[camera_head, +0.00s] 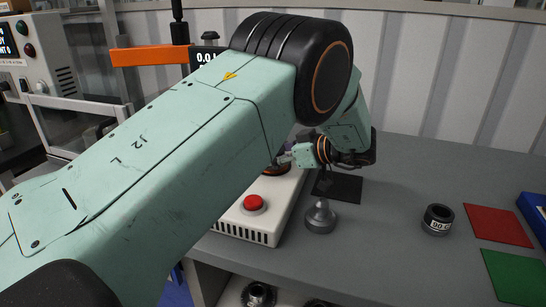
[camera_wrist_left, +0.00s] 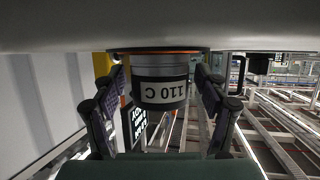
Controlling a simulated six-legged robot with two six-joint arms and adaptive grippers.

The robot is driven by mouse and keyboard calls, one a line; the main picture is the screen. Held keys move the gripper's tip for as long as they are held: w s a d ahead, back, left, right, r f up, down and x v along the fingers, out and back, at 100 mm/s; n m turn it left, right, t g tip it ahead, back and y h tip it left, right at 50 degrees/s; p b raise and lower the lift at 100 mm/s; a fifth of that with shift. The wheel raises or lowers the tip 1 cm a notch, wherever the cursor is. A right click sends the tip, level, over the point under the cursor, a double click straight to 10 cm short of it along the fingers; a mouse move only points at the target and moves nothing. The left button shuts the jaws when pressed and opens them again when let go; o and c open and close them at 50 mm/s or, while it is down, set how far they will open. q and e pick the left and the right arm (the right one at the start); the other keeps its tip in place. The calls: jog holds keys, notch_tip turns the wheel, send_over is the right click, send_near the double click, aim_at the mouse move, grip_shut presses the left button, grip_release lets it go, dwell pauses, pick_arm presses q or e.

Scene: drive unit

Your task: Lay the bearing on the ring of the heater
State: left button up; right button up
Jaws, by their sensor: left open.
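The bearing (camera_wrist_left: 160,92), a grey cylinder with a white label reading 110 C, is between the fingers of my left gripper (camera_wrist_left: 160,76). The view is upside down; the bearing's end rests against the orange-brown heater ring (camera_wrist_left: 115,51) at the white surface. The fingers stand open on both sides, with small gaps visible. In the head view, my left gripper (camera_head: 284,158) is low over the white heater (camera_head: 236,222), at its dark ring (camera_head: 276,170). My arm hides much of the heater, and the bearing is barely visible there. My right gripper is not in view.
A red button (camera_head: 253,203) is on the heater's front. A metal cone-shaped piece (camera_head: 320,216), a black mat (camera_head: 338,187) and a dark labelled ring (camera_head: 437,220) are to the right. Red (camera_head: 499,225) and green (camera_head: 517,274) mats lie further right. Bare grey bench lies between them.

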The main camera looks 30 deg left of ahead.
pick_arm(q)
jog(key=p+v, duration=0.1)
jog(key=v, duration=1.1)
jog(key=shift+p, duration=0.3)
jog(key=shift+w+f, duration=0.1)
jog(key=shift+f, duration=0.05)
